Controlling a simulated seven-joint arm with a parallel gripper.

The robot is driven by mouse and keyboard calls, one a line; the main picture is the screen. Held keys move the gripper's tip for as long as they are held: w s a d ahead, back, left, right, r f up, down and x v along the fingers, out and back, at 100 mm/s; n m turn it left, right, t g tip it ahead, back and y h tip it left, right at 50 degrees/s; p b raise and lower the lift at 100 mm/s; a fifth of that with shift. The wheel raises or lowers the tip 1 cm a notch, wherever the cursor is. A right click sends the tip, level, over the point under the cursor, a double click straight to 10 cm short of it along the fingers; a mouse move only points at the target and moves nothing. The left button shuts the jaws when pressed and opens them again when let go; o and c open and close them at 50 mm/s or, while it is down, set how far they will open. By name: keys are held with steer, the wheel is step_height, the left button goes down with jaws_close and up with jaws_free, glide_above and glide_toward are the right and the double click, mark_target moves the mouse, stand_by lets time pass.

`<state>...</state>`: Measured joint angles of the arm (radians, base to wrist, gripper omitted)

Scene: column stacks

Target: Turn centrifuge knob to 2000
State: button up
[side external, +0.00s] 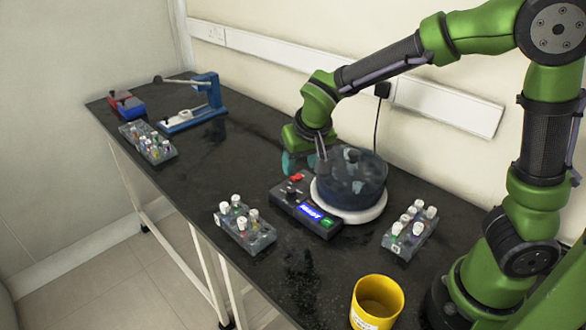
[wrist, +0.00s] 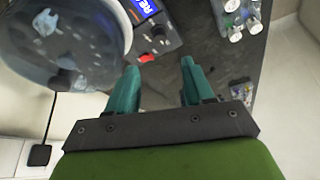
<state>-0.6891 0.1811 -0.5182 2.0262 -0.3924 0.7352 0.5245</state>
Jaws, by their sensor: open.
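The centrifuge (side external: 350,205) has a round white base and a dark translucent bowl-shaped cover. Its control panel (side external: 320,228) in front carries a lit blue display, a green button, a red switch and a dark knob (side external: 291,190). In the wrist view the knob (wrist: 158,33) shows beside the display (wrist: 147,8), with the red switch (wrist: 146,58) nearer to me. My gripper (side external: 305,162) is above and behind the panel, beside the bowl. In the wrist view its two teal fingers (wrist: 162,70) are apart with nothing between them. The knob's setting is too small to read.
Vial racks stand left of the panel (side external: 245,230), right of the centrifuge (side external: 408,232) and farther left (side external: 148,143). A yellow cup (side external: 376,303) is at the front. A blue press-like device (side external: 198,105) and a red-blue device (side external: 127,105) are at the far end. The table is clear left of my gripper.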

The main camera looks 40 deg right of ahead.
steer(key=v, duration=0.5)
steer(key=shift+r, duration=0.15)
steer(key=s+d+r+t+y, duration=0.1)
steer(key=s+r, duration=0.1)
steer(key=s, duration=0.5)
steer(key=s+d+r+t+y, duration=0.1)
steer(key=s+r+t+y, duration=0.1)
steer(key=s, duration=0.6)
steer(key=shift+s+r+y, duration=0.3)
steer(key=shift+r, duration=0.15)
